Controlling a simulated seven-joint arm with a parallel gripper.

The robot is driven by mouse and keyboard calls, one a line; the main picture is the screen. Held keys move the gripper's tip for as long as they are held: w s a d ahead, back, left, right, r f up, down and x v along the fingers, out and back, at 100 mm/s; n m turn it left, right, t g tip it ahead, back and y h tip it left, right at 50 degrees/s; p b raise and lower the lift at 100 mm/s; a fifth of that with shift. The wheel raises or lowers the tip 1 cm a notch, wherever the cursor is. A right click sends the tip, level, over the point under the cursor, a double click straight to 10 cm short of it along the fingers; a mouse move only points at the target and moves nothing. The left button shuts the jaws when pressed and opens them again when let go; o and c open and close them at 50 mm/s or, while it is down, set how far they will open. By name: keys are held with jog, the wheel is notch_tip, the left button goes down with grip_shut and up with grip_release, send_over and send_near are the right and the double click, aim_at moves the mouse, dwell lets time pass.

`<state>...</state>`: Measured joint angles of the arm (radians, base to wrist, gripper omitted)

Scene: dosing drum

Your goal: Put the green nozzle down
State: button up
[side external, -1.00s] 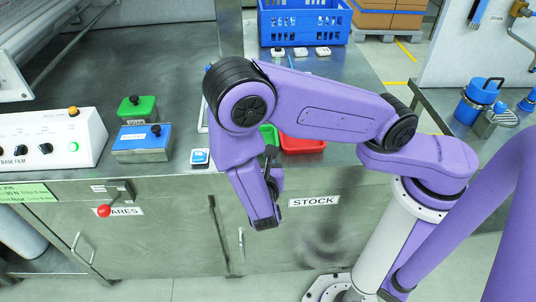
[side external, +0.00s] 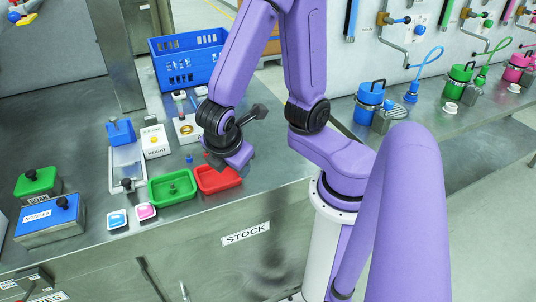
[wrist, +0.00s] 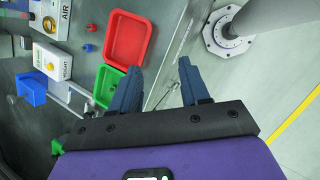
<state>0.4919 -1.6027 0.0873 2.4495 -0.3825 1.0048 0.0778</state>
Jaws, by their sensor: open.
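A green tray (side external: 155,197) sits near the bench's front edge, with a small dark green piece (side external: 172,188) in it that looks like the green nozzle, though it is too small to be sure. In the wrist view the green tray (wrist: 98,97) lies left of my fingers, partly hidden by the left one. My gripper (wrist: 160,64) is open, with nothing between its two fingers. It is over the bench's front edge, beside the red tray (wrist: 124,40). In the side external view my arm partly covers the red tray (side external: 213,180), and the fingertips are unclear.
A green SOAK box (side external: 37,181) and a blue NOZZLES box (side external: 48,220) are at left. Blue and pink squares (side external: 145,211) lie in front.

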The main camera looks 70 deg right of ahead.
jog(key=s+r+m+g+y, duration=0.1)
jog(key=s+r+y, duration=0.3)
jog(key=s, duration=0.4)
jog(key=shift+r+m+y, duration=0.3)
jog(key=shift+m+y, duration=0.4)
jog(key=shift+y, duration=0.1)
dwell(0.3)
